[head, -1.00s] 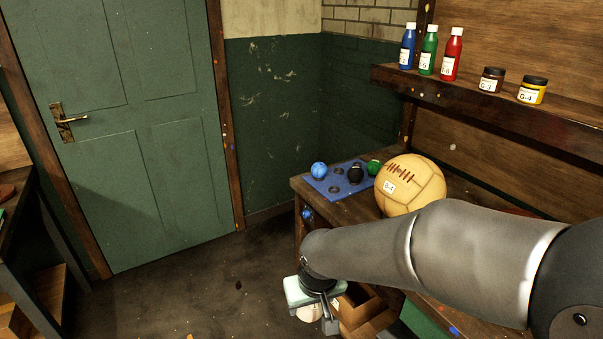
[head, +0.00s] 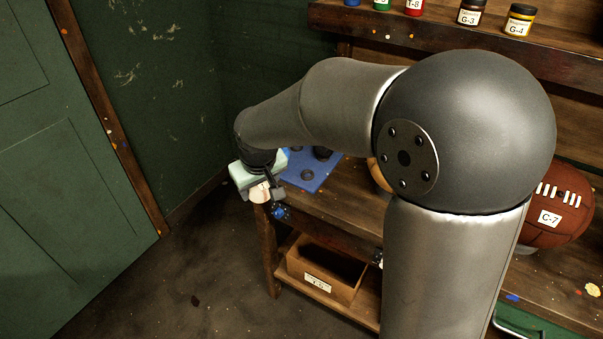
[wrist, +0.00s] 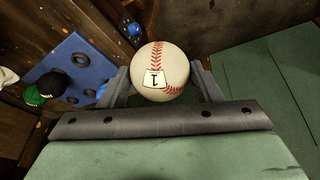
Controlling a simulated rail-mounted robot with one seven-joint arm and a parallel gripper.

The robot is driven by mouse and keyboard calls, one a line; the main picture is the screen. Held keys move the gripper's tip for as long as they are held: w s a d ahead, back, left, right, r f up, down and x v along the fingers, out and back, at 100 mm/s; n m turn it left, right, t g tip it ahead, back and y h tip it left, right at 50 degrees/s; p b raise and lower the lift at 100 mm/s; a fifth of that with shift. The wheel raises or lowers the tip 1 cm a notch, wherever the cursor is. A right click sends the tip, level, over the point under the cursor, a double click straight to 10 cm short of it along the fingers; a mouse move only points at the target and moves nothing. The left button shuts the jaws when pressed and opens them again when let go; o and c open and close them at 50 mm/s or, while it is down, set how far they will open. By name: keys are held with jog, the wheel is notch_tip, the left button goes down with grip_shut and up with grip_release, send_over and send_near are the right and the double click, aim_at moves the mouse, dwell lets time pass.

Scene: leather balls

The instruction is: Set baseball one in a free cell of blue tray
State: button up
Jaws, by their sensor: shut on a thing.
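Baseball one (wrist: 160,72), white with red stitching and a "1" label, is between the two fingers of my gripper (wrist: 163,84), which is shut on it. In the head view the ball (head: 259,193) shows just below my gripper (head: 262,188), off the near left corner of the table. The blue tray (head: 318,178) lies on the table just right of my gripper, partly hidden by my arm. A black ball (head: 322,154) sits in it, and bare round cells show. In the wrist view the tray (wrist: 65,52) is at left with the black ball (wrist: 52,84) and a green ball (wrist: 33,97).
My arm hides most of a tan ball (head: 378,174) right of the tray. An American football (head: 560,210) lies farther right. A cardboard box (head: 325,272) stands on the lower shelf. Bottles and jars (head: 520,20) stand on the wall shelf. Open floor lies left of the table.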

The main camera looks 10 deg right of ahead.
jog(key=w+d+r+m+h, duration=0.1)
jog(key=w+d+r+m, duration=0.15)
jog(key=d, duration=0.85)
jog(key=w+d+r+m+h, duration=0.1)
jog(key=d+r, duration=0.2)
jog(key=d, duration=0.8)
jog(key=shift+t, duration=0.4)
jog(key=w+a+f+p, duration=0.1)
jog(key=w+a+f, duration=0.1)
jog(key=w+f, duration=0.1)
jog(key=w+a+f, duration=0.3)
jog(key=w, duration=0.1)
jog(key=w+a+f+p, duration=0.1)
jog(key=w+a+f, duration=0.1)
jog(key=w+f, duration=0.1)
jog(key=shift+w+a+f+p, duration=0.3)
jog(key=shift+w+a+f, duration=0.05)
jog(key=shift+w, duration=0.15)
jog(key=shift+w+a+f, duration=0.1)
jog(key=shift+f, duration=1.75)
jog(key=o, duration=1)
jog(key=shift+o, duration=0.2)
jog(key=shift+r, duration=0.1)
